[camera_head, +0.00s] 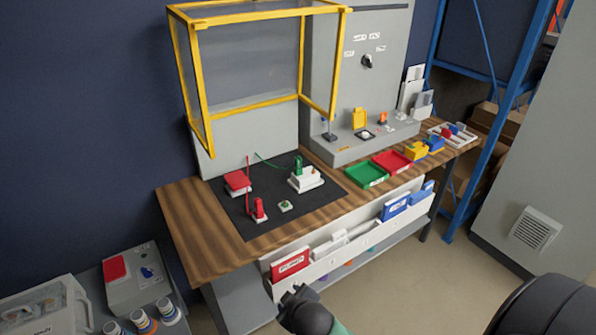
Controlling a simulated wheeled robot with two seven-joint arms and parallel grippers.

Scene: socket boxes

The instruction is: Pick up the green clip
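A green upright clip (298,165) stands on a white block (306,180) on the black mat (245,221). A thin green wire runs from near the clip to the left. A red clip (258,209) stands on a small white base nearer the mat's front left. A dark part of mine (303,307) shows at the bottom edge, below and apart from the table; it seems to be my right gripper, but its fingers cannot be made out. My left gripper is not in view.
A red box (237,183) and a small pale green piece (286,206) share the mat. A green tray (366,175) and red tray (392,162) lie to the right. A yellow frame (201,95) overhangs the back. A white rack (345,250) runs along the table's front.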

